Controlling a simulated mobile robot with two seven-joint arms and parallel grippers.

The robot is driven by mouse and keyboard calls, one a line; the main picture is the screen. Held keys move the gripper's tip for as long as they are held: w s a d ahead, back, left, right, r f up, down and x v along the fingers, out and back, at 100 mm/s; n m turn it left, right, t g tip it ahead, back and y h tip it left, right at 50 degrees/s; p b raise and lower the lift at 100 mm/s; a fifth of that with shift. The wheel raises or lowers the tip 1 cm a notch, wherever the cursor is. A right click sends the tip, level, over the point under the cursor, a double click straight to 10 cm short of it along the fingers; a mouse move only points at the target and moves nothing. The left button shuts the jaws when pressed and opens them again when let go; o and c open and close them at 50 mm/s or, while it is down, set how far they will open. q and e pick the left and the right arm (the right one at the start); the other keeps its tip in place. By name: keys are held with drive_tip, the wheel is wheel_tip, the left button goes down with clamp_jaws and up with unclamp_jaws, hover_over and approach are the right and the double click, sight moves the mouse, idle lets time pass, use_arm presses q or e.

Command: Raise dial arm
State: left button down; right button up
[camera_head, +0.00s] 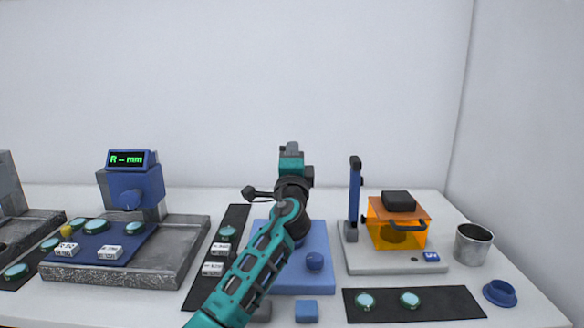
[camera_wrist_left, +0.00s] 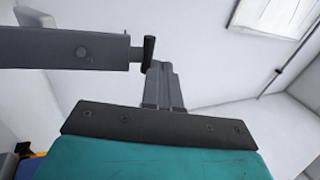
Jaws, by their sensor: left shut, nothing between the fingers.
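My left gripper (camera_head: 292,148) is raised above the blue base plate (camera_head: 318,250) in the middle of the table. In the left wrist view its fingers (camera_wrist_left: 160,70) are shut with nothing between them. A grey bar (camera_wrist_left: 70,52), perhaps the dial arm, comes in there from the left. A black pin (camera_wrist_left: 149,52) stands at its end, just beside the fingertips; I cannot tell whether they touch. In the head view a dark lever with a round end (camera_head: 249,192) shows left of my wrist. My left arm hides much of the middle fixture. My right gripper is not in view.
Left is a blue gauge head (camera_head: 136,187) with a green-lit display over a grey plate (camera_head: 190,240). Right are an orange box (camera_head: 390,238) beside a dark blue upright (camera_head: 354,195), a metal cup (camera_head: 473,245) and a black mat (camera_head: 440,304) with round discs.

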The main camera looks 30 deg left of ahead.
use_arm(q)
drive_tip(key=shift+b+x, duration=0.3)
drive_tip(key=shift+x, duration=0.65)
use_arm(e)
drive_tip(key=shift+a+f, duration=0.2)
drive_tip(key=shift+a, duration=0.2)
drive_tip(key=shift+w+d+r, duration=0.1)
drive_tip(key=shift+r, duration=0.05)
